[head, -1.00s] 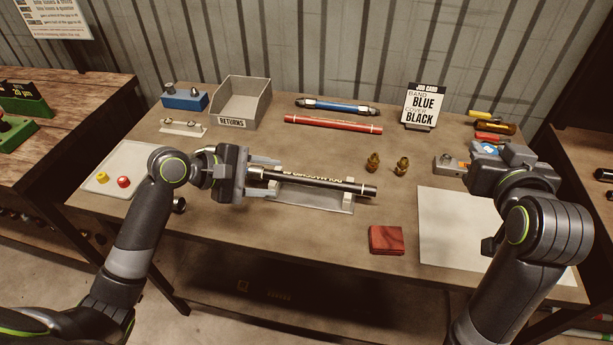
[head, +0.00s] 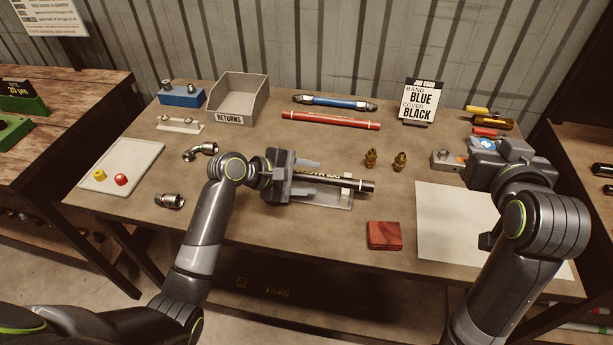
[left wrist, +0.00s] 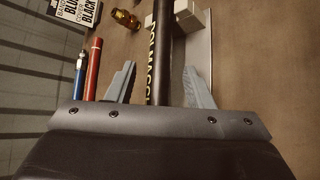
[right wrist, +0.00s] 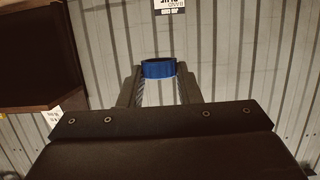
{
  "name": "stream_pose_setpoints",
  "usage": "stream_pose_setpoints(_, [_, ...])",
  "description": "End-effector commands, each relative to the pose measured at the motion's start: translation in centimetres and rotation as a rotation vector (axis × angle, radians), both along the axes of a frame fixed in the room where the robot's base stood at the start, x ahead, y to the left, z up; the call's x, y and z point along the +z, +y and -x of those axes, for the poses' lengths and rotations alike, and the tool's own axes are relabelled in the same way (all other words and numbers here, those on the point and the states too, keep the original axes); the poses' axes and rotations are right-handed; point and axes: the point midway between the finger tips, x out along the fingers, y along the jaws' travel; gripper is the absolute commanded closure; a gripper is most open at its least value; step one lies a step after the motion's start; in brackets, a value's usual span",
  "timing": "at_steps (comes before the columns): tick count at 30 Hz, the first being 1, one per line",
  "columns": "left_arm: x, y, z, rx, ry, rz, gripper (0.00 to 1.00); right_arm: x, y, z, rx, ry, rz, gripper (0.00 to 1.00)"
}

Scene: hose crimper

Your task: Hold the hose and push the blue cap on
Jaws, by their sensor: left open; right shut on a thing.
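The black hose (head: 360,185) with yellow lettering lies along a light grey stand (head: 340,203) on the bench, its free end to the right. My left gripper (head: 318,177) is open with one finger on each side of the hose. In the left wrist view the hose (left wrist: 163,70) runs between the spread fingers, with gaps on both sides. Its left end is hidden behind my left gripper.
A white tray (head: 148,157) with a yellow and a red cap lies left. Metal fittings (head: 170,201) lie near my left arm. Brass fittings (head: 400,161), a red hose (head: 330,121) and a returns bin (head: 208,111) stand behind. A red cloth (head: 384,236) and white sheet (head: 435,225) lie front right.

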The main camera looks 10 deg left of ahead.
Motion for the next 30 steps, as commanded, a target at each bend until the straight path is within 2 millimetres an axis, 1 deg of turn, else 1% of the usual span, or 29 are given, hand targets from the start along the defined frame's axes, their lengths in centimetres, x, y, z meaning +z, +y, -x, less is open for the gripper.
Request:
stream_pose_setpoints(4, [0.02, 0.01, 0.0, 0.0, 0.0, 0.0, 0.53, 0.0, 0.0, 0.0, 0.0, 0.0, 0.0, 0.9])
stream_pose_setpoints(15, [0.03, 0.04, 0.01, 0.0, 0.0, 0.0, 1.0, 0.0, 0.0, 0.0, 0.0, 0.0, 0.0, 0.9])
stream_pose_setpoints(16, [0.03, 0.04, 0.01, 0.0, 0.0, 0.0, 1.0, 0.0, 0.0, 0.0, 0.0, 0.0, 0.0, 0.9])
stream_pose_setpoints(17, [0.03, 0.04, 0.01, 0.0, 0.0, 0.0, 0.81, 0.0, 0.0, 0.0, 0.0, 0.0, 0.0, 0.9])
stream_pose_setpoints(21, [0.03, 0.04, 0.01, 0.0, 0.0, 0.0, 0.99, 0.0, 0.0, 0.0, 0.0, 0.0, 0.0, 0.9])
stream_pose_setpoints(30, [0.03, 0.04, 0.01, 0.0, 0.0, 0.0, 1.0, 0.0, 0.0, 0.0, 0.0, 0.0, 0.0, 0.9])
